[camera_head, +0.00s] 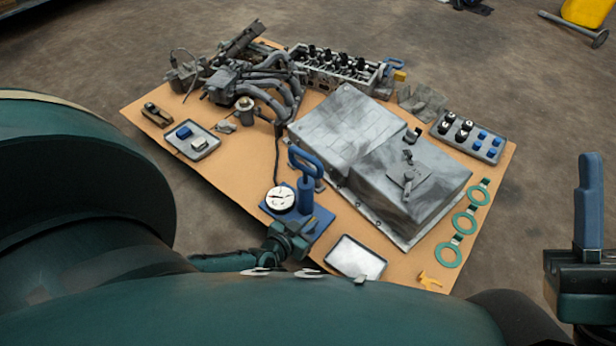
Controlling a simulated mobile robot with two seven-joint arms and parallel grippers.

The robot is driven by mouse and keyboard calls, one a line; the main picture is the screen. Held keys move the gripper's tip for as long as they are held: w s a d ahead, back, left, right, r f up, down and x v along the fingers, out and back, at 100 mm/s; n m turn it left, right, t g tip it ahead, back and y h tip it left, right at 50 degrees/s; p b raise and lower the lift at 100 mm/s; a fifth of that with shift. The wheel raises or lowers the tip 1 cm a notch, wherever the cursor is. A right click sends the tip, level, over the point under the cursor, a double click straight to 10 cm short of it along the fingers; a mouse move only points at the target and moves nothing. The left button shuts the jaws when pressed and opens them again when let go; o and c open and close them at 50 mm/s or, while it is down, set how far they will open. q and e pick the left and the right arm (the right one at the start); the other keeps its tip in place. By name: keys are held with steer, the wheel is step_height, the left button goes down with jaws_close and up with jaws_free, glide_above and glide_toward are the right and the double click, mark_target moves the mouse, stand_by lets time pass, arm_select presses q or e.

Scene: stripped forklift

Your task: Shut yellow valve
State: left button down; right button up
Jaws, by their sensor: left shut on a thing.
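A blue hand pump (305,196) with a looped handle stands on a blue base plate near the front edge of the tan board. A round white gauge (280,199) sits on its left side. My left gripper (297,236), dark green, reaches in from the lower left. The fingertips and the valve's exact angle are too small to tell.
A large grey metal cover (375,160) lies right of the pump. A shallow tray (355,258) and a small yellow piece (429,282) lie near the front edge. Green rings (464,222) line the right edge. Engine parts (250,82) fill the back.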

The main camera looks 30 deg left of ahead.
arm_select(q)
steer(key=shift+a+m+h, duration=0.1)
steer(key=shift+m+h, duration=0.2)
steer(key=m+h, duration=0.1)
steer(key=m+g+h, duration=0.1)
steer(key=m+h, duration=0.2)
steer(key=shift+w+a+m+g+h, duration=0.2)
steer(key=shift+a+m+g+h, duration=0.1)
steer(key=shift+a+h, duration=0.1)
steer(key=m+g+h, duration=0.3)
steer(key=m+h, duration=0.1)
steer(key=shift+w+a, duration=0.1)
steer(key=shift+w, duration=0.05)
steer(key=shift+m+g+h, duration=0.6)
steer(key=shift+m+g, duration=0.1)
steer(key=shift+g, duration=0.1)
steer(key=c, duration=1.5)
jaws_free()
